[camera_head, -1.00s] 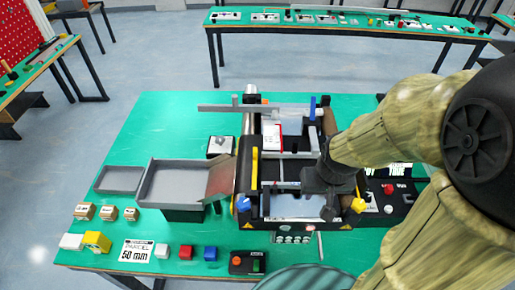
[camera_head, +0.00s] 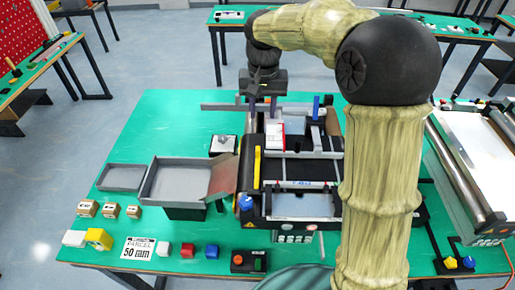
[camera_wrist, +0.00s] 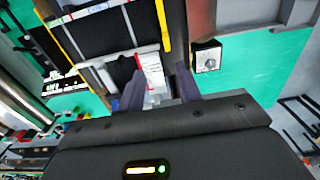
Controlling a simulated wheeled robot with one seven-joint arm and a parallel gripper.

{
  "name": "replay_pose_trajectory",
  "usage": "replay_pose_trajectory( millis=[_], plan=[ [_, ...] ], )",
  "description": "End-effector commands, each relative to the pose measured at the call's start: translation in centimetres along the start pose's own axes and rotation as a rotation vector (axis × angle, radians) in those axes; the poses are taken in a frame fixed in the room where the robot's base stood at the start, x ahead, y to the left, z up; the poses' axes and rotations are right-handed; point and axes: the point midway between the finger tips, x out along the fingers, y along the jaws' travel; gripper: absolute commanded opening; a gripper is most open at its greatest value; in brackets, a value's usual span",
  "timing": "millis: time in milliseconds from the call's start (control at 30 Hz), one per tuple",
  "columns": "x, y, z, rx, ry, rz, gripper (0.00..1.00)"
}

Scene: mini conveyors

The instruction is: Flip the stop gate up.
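The conveyor unit (camera_head: 250,222) stands on the green table with a white red-marked piece (camera_head: 269,126) on its far part. I cannot tell for certain which part is the stop gate. My gripper (camera_head: 262,102) points down over the far left end of the conveyor. In the wrist view, its two dark fingers (camera_wrist: 158,80) are apart, with the red-marked piece (camera_wrist: 152,66) showing beyond the gap. Nothing is visibly held, and contact at the tips cannot be told.
A blue lever (camera_head: 316,104) stands at the far right of the conveyor, and a yellow strip (camera_head: 257,164) runs along its left. A second conveyor (camera_head: 478,150) is at right.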

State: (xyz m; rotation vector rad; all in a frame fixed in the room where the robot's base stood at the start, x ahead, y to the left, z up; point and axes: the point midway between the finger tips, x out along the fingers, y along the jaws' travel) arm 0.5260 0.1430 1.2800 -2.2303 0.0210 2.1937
Motion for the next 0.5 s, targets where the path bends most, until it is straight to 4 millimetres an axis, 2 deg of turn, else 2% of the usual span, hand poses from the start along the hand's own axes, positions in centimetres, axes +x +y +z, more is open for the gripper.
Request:
replay_pose_trajectory(
  millis=[133, 500],
  plan=[
    [-1.05, -1.28, -0.79, 0.010, -0.015, 0.000, 0.35],
    [-1.06, -1.23, -0.84, 0.014, -0.018, 0.001, 0.35]
  ],
)
